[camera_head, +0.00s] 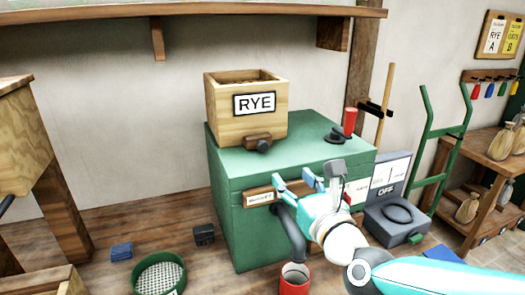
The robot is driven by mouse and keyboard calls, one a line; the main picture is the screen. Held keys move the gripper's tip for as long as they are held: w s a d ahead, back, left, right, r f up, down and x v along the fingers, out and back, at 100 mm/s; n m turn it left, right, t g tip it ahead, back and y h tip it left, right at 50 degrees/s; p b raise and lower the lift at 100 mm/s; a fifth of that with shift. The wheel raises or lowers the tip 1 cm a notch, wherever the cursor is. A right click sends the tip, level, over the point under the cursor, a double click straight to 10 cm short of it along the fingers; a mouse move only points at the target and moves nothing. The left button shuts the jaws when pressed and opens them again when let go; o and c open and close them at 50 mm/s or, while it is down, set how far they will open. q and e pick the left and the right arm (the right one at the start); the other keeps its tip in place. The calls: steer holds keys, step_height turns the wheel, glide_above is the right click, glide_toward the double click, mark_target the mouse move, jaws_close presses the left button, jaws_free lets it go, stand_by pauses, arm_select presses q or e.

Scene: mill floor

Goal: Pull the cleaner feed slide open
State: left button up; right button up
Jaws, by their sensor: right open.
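The green cleaner (232,216) stands on the floor in the middle of the view. A wooden hopper box labelled RYE (226,126) sits on its top at the left. Low on the hopper's front is a small wooden slide (256,136) with a dark round knob (263,146). I cannot tell how far out the slide is. My right gripper (294,179) is open and looks empty, its teal fingers spread before the cleaner's upper front edge, below and right of the knob. It hides part of the cleaner's front panel. My left gripper is out of view.
A red cup-like part (350,121) stands on the cleaner's top right. A red bucket (294,281) is on the floor below. A grey box (393,224), a green hand truck (430,182) and a wooden shelf are at the right. A green sieve (160,275) lies left.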

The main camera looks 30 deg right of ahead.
mark_target(264, 147)
steer(key=p+x, duration=0.1)
steer(key=x, duration=0.6)
steer(key=p+x, duration=0.2)
steer(key=x, duration=0.6)
steer(key=shift+w+a, duration=0.2)
steer(key=shift+w, duration=0.1)
jaws_close()
